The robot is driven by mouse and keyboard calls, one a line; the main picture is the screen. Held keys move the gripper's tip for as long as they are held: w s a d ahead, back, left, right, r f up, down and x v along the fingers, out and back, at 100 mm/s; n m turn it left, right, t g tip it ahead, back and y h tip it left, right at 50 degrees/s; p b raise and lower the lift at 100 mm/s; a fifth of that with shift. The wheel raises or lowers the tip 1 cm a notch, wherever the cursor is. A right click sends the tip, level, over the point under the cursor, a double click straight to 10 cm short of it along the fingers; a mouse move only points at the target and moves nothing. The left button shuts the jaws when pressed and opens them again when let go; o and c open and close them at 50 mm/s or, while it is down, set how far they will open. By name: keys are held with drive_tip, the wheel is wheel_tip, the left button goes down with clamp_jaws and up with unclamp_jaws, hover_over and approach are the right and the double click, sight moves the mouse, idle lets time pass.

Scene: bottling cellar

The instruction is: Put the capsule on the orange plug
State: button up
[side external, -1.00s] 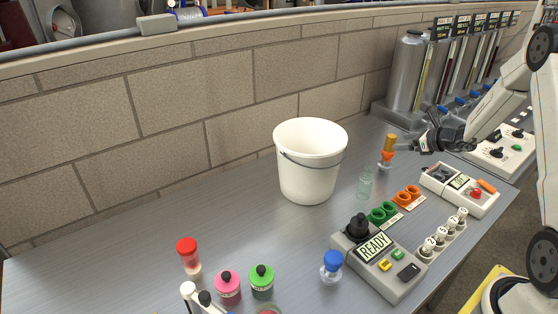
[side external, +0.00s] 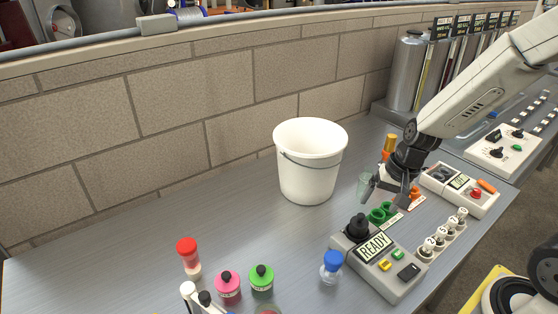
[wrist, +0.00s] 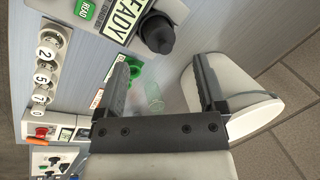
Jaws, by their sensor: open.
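A gold-amber capsule (side external: 390,142) stands at the back right in the side view. It appears to sit upright on the orange plug (side external: 385,155) of a small bottle, whose lower part is hidden behind my gripper. My gripper (side external: 386,197) is open and empty, pointing down in front of that bottle, apart from the capsule. Its two fingers are spread in the wrist view (wrist: 162,70). A pale green clear bottle (side external: 364,182) stands just left of my gripper and shows between the fingers in the wrist view (wrist: 154,103).
Green ring holders (side external: 378,214) and orange ones (side external: 414,193) lie below my gripper. A grey READY box (side external: 393,277), numbered white stoppers (side external: 441,233) and a white bucket (side external: 308,180) stand around it. The table left of the bucket is clear.

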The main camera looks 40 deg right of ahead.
drive_tip(key=s+a+n, duration=0.1)
drive_tip(key=n, duration=0.2)
drive_tip(key=s+a+n+h, duration=0.1)
drive_tip(key=s+n, duration=0.1)
drive_tip(key=n, duration=0.1)
drive_tip(key=s+a+r+n+h, duration=0.1)
drive_tip(key=n, duration=0.2)
drive_tip(key=shift+s+a+r, duration=0.1)
drive_tip(key=shift+s+a, duration=0.1)
drive_tip(key=shift+a, duration=0.05)
idle(0.7)
